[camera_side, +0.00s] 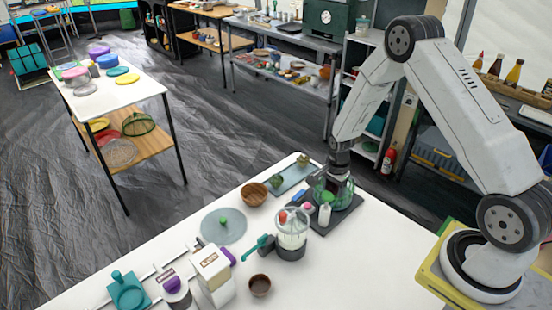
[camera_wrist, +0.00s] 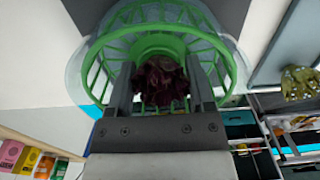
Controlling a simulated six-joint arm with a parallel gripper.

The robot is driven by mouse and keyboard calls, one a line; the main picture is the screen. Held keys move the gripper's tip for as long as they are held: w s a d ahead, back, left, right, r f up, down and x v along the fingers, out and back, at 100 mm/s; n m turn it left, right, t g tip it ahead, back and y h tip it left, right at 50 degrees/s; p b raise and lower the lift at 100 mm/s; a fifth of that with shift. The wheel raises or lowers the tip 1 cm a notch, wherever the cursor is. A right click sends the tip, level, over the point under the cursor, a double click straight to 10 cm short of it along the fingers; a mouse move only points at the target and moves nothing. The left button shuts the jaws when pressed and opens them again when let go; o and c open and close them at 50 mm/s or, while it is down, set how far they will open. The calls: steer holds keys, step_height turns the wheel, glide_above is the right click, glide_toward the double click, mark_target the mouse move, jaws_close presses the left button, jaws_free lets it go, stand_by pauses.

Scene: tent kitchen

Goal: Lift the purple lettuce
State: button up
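The purple lettuce (camera_wrist: 160,84) is dark and leafy, between the two fingers of my gripper (camera_wrist: 160,70) in the wrist view. It lies at the green slatted basket (camera_wrist: 100,62), which sits in a clear bowl (camera_wrist: 77,72). In the side view, my gripper (camera_side: 334,186) points down into the clear bowl with green slats (camera_side: 318,193), and the lettuce cannot be made out there. The fingers are wide apart, with the lettuce nearly filling the gap. Whether they press on it is hidden.
The bowl stands on a dark board (camera_side: 346,216) on the white table (camera_side: 385,260). Small bottles (camera_side: 324,215) and a blender (camera_side: 292,232) are close by. A wooden bowl (camera_side: 254,194) and blue-green tray (camera_side: 290,177) lie left. The table's right front is clear.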

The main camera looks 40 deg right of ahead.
mark_target(334, 185)
steer(key=c, duration=0.4)
steer(key=shift+r, duration=0.15)
steer(key=shift+r, duration=4.4)
